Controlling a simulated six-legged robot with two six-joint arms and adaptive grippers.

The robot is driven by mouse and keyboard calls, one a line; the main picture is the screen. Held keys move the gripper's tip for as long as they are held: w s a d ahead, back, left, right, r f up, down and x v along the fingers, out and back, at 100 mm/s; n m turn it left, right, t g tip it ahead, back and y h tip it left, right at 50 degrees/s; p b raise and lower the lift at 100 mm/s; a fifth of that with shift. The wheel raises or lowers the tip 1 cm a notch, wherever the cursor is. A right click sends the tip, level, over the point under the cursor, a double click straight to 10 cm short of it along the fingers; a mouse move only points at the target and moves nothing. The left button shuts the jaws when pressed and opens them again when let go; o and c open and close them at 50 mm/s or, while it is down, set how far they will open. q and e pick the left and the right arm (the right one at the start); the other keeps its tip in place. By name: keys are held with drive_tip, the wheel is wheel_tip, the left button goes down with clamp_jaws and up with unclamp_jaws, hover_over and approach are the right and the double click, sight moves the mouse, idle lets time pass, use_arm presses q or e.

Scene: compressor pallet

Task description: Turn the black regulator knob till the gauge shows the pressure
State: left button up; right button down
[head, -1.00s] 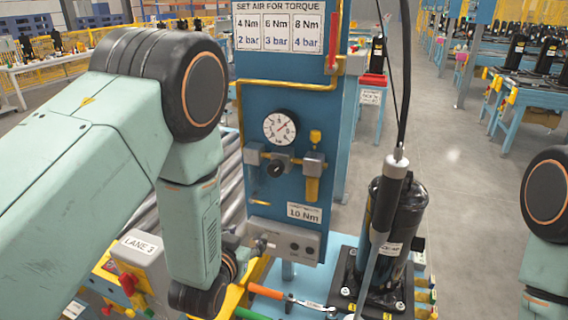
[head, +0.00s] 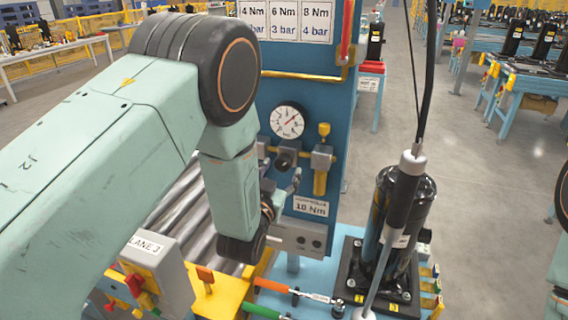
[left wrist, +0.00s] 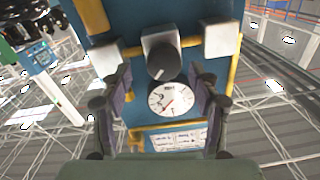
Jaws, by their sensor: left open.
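The black regulator knob (head: 283,162) sits on the blue panel (head: 305,92), below the round white gauge (head: 288,122). The gauge needle points to the upper right in the head view. My left gripper (head: 292,183) is just below the knob in the head view, mostly behind my forearm. In the left wrist view the picture is upside down. There the open fingers of the left gripper (left wrist: 161,72) stand on either side of the knob (left wrist: 163,64), with gaps, and the gauge (left wrist: 171,99) shows between them. I cannot tell whether they touch anything. My right gripper is out of view.
A brass-coloured filter (head: 320,180) is right of the knob. A torque and pressure sign (head: 287,20) is above, and a "10 Nm" card (head: 311,206) below. A black compressor (head: 405,215) with a hanging tool (head: 400,210) stands at right.

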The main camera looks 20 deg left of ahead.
sight(281, 166)
use_arm(q)
drive_tip(key=w, duration=0.3)
drive_tip(key=shift+w+a+f, duration=0.15)
drive_tip(key=shift+a+f, duration=0.1)
drive_tip(key=shift+a, duration=0.1)
drive_tip(key=shift+d+r, duration=0.1)
drive_tip(key=shift+r, duration=0.1)
drive_tip(key=shift+d, duration=0.2)
drive_tip(key=shift+w+a+f, duration=0.2)
drive_tip(key=shift+w+a, duration=0.05)
drive_tip(key=c, duration=0.4)
drive_tip(key=shift+s+d+r, duration=0.15)
drive_tip(key=shift+s, duration=0.05)
drive_tip(key=c, duration=0.8)
